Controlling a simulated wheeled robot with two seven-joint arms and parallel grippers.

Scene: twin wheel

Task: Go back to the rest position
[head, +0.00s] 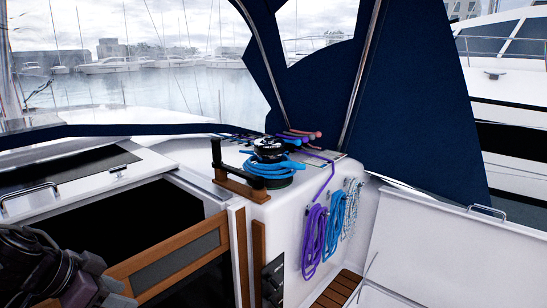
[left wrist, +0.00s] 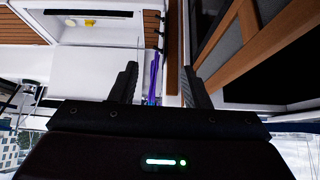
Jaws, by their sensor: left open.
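My left gripper (left wrist: 162,82) shows in the left wrist view with its two dark fingers spread apart. No object is held between them. Beyond the gap are purple and blue ropes (left wrist: 153,75), seen at a distance. In the head view, dark parts of my left arm come in at the lower left corner, in front of the open hatchway; the fingertips cannot be made out there. My right gripper is in neither view.
A black winch (head: 268,150) with blue rope stands on the white cabin top, its handle (head: 217,160) to the left. Purple (head: 313,240) and blue (head: 334,222) coils hang on the white wall. A wood-trimmed panel (head: 175,262) borders the dark hatchway. A blue canopy (head: 420,100) rises behind.

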